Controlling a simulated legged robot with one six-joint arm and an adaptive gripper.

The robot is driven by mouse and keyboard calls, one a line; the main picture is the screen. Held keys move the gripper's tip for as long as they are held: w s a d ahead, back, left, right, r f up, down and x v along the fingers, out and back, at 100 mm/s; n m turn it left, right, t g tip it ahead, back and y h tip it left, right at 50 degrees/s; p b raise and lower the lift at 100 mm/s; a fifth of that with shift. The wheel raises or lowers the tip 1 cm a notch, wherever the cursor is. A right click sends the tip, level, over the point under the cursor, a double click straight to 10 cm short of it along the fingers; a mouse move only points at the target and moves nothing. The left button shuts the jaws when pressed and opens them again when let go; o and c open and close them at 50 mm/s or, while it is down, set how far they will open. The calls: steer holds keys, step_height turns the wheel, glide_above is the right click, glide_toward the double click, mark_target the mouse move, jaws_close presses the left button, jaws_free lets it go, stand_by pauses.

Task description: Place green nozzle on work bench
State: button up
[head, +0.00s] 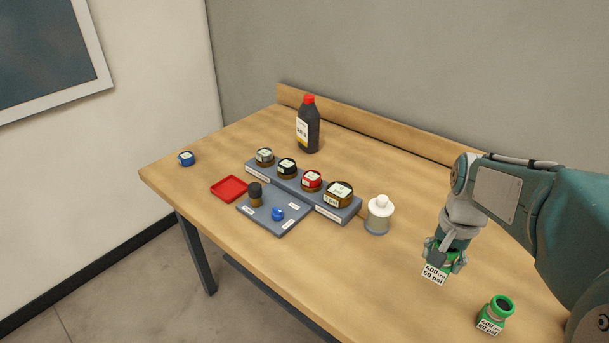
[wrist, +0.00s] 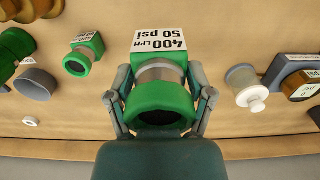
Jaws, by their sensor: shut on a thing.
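A green nozzle with a white label reading 400 LPM, 50 psi (head: 434,273) is in my gripper (head: 443,258), over the right part of the work bench (head: 330,275). In the wrist view the same nozzle (wrist: 163,97) sits between both fingers, its dark opening toward me and its label facing away. My gripper (wrist: 160,100) is shut on it. I cannot tell whether the nozzle touches the bench. A second green nozzle (head: 495,314) with a similar label stands upright on the bench, front right; it also shows in the wrist view (wrist: 84,55).
A white bottle (head: 379,215) stands left of my gripper. Further left are a grey stepped rack (head: 285,228) with several caps, a red tray (head: 229,188), a blue cap (head: 186,158) and a dark bottle (head: 308,128). The bench front between rack and nozzle is clear.

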steer(key=shift+w+f, duration=0.1)
steer(key=shift+w, duration=0.3)
steer(key=w+a+f, duration=0.2)
steer(key=w+f, duration=0.1)
steer(key=w, duration=0.1)
steer(key=w+a+f, duration=0.2)
steer(key=w+f, duration=0.1)
steer(key=w, duration=0.1)
steer(key=w+a+f, duration=0.1)
steer(key=w+f, duration=0.2)
steer(key=w, duration=0.1)
steer(key=shift+a+f, duration=0.3)
steer(key=shift+a, duration=0.1)
steer(key=shift+w+a+f, duration=0.15)
steer(key=shift+f, duration=1.45)
steer(key=o, duration=1.3)
